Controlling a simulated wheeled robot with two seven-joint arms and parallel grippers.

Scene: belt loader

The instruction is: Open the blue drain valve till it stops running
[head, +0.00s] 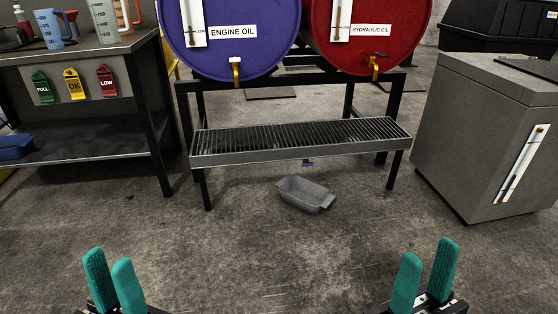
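The blue drain valve (308,164) is a small blue handle under the front edge of the grated drip tray (300,153). It is too small to tell how its handle is turned. A grey pan (305,195) with a spout sits on the floor below it. I see no stream between valve and pan. My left gripper (108,280) is at the bottom left with its teal fingers apart and nothing between them. My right gripper (424,277) is at the bottom right, also open and empty. Both are well short of the valve.
A purple engine oil drum (230,55) and a red hydraulic oil drum (365,50) lie above the tray, each with a tap. A workbench (85,150) stands at left, a grey cabinet (470,130) at right. The floor in front is clear.

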